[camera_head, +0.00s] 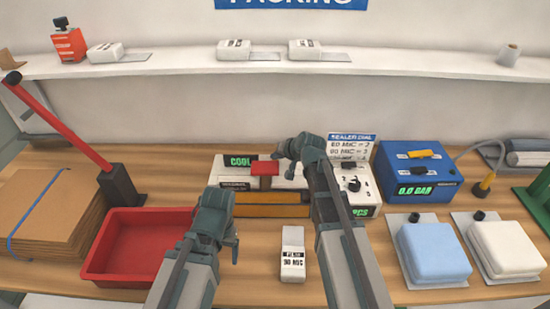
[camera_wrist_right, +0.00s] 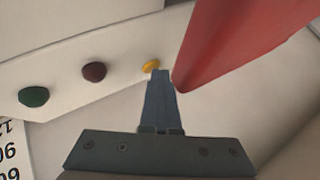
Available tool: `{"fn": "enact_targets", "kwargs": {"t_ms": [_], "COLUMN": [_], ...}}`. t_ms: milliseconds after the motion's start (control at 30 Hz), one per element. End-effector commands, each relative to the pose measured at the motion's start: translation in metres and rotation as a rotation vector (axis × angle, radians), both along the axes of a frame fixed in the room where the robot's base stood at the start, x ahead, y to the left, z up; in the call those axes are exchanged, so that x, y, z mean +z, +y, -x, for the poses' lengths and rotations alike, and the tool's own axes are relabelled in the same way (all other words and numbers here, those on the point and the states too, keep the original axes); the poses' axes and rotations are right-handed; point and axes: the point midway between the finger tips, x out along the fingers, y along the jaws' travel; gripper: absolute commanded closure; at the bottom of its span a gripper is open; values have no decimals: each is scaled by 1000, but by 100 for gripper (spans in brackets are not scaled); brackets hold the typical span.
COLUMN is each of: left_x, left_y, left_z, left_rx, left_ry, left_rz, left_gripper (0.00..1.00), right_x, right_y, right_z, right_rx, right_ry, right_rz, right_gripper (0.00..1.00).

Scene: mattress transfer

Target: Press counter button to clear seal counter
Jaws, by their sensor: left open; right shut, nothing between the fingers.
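The sealer (camera_head: 225,172) stands at the middle of the bench, with a lit COOL display and a red bar (camera_head: 265,168). A dial box (camera_head: 372,190) with a small green-lit display, too small to read surely, adjoins it on the right. In the right wrist view, a pale panel carries a green button (camera_wrist_right: 33,97), a dark red button (camera_wrist_right: 94,71) and a yellow button (camera_wrist_right: 151,65). My right gripper (camera_wrist_right: 158,74) is shut and empty, its tips at the yellow button's lower edge; contact cannot be told.
The red bar hangs close right of my right fingers in the wrist view. A red tray (camera_head: 104,257), a lever post (camera_head: 120,185) and cardboard (camera_head: 40,215) are left. A blue machine (camera_head: 420,172) and two padded packs (camera_head: 433,252) are right. A shelf (camera_head: 180,62) runs behind.

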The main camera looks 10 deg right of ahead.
Motion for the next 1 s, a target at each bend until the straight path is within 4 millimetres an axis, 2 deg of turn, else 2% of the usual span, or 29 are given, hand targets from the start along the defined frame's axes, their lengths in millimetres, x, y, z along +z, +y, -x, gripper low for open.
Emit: {"fn": "enact_targets", "kwargs": {"t_ms": [433,833,1000], "left_x": [24,25,34], "left_y": [0,0,0], "left_z": [0,0,0], "left_rx": [0,0,0], "left_ry": [0,0,0], "left_rz": [0,0,0], "left_gripper": [19,19,19], "right_x": [24,25,34], "right_y": [0,0,0], "right_z": [0,0,0], "right_rx": [0,0,0], "right_ry": [0,0,0], "right_rz": [0,0,0], "right_gripper": [100,100,100]}}
